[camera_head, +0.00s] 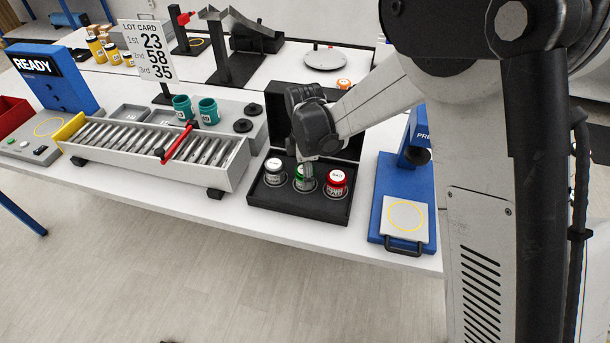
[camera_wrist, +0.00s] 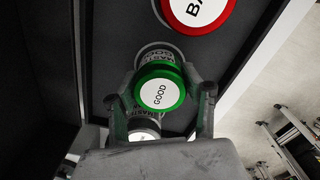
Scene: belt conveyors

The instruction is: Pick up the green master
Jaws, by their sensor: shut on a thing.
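The green master (camera_head: 304,177) stands in the middle place of the open black case (camera_head: 298,212). In the wrist view its green lid (camera_wrist: 160,88) carries a white label reading GOOD. My gripper (camera_head: 306,165) comes down from above, with one finger on each side of the green master, shut on it. In the wrist view the two fingertips of my gripper (camera_wrist: 161,92) flank the lid. Much of the green master is hidden by the gripper in the head view. I cannot tell whether it is lifted off its place.
A red-lidded master (camera_head: 337,182) stands close to the right and a white-lidded one (camera_head: 273,172) to the left. The case's raised lid is behind. A blue press stand (camera_head: 403,240) is to the right, and a roller conveyor (camera_head: 158,150) with a red arm is to the left.

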